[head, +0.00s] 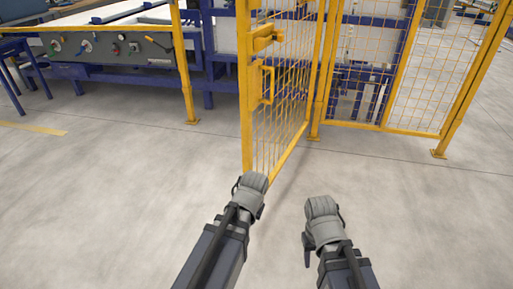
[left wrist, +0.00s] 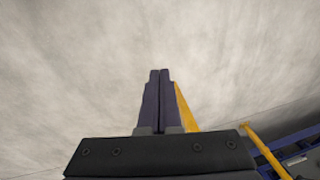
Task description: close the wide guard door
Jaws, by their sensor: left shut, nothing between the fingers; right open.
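The wide guard door (head: 285,90) is a yellow-framed mesh panel. It stands open, swung out toward me from the post at its right. It has a yellow pull handle (head: 266,84) and a latch block (head: 264,39) near its free edge. My left gripper is shut and empty; its fingers (left wrist: 156,100) show in the left wrist view above the floor, with a yellow bar just to their right. In the head view my left wrist appears in front of the door's lower free corner; contact cannot be told. My right gripper (head: 308,250) is open, low and right of the door, mostly hidden by its wrist.
A fixed yellow mesh fence (head: 400,75) stands right of the door. A yellow post (head: 184,70) stands left of the doorway. A blue-framed machine with a control panel (head: 115,47) is behind it. The grey floor (head: 110,180) is clear on both sides.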

